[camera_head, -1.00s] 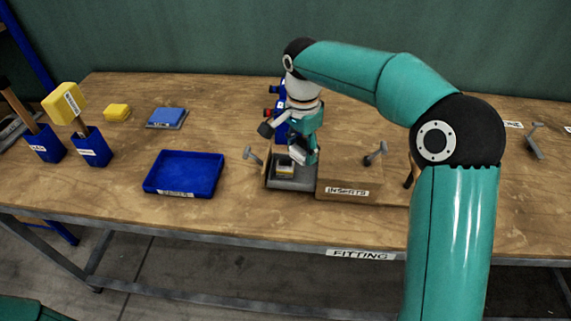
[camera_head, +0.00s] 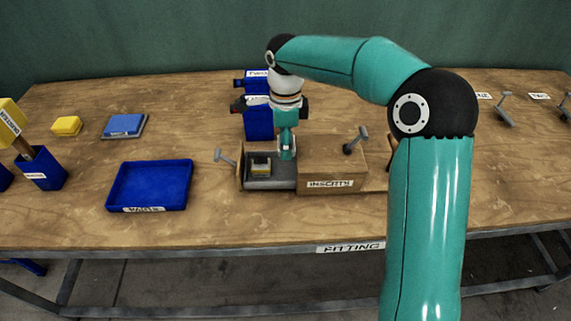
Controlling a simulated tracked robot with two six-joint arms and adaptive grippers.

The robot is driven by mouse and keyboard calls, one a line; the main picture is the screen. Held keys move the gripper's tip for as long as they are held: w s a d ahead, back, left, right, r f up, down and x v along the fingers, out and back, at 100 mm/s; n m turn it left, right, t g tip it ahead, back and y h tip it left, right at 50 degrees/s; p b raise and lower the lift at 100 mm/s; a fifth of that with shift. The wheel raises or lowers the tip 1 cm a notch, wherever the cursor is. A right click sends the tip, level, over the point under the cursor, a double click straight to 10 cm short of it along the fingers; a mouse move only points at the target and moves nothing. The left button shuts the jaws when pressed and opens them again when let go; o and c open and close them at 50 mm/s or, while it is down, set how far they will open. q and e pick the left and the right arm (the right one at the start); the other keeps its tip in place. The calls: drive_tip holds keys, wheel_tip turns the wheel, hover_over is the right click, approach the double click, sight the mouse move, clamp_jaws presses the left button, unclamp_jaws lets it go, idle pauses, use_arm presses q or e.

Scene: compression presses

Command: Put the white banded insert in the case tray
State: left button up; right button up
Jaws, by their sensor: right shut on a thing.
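My right gripper (camera_head: 287,152) is at the wooden box marked INSERTS (camera_head: 330,184), where the box's open left part meets its covered right part. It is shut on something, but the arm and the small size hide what. In the open part lies a small block with a pale top and a yellowish band (camera_head: 261,166). I cannot tell for sure whether it is the white banded insert. The gripper is just to its right. My left gripper is not in view. I cannot single out the case tray.
A blue tray (camera_head: 112,204) with a blurred label stands left of the box. Blue bins (camera_head: 258,122) stand behind my gripper.

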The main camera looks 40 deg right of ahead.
sight(286, 171)
wheel_tip(286, 171, down, 8)
drive_tip(key=shift+r, duration=0.2)
idle(0.3)
drive_tip(key=o, duration=1)
drive_tip(key=shift+r, duration=0.1)
wheel_tip(286, 171, up, 11)
drive_tip(key=shift+f, duration=0.15)
drive_tip(key=shift+r, duration=0.6)
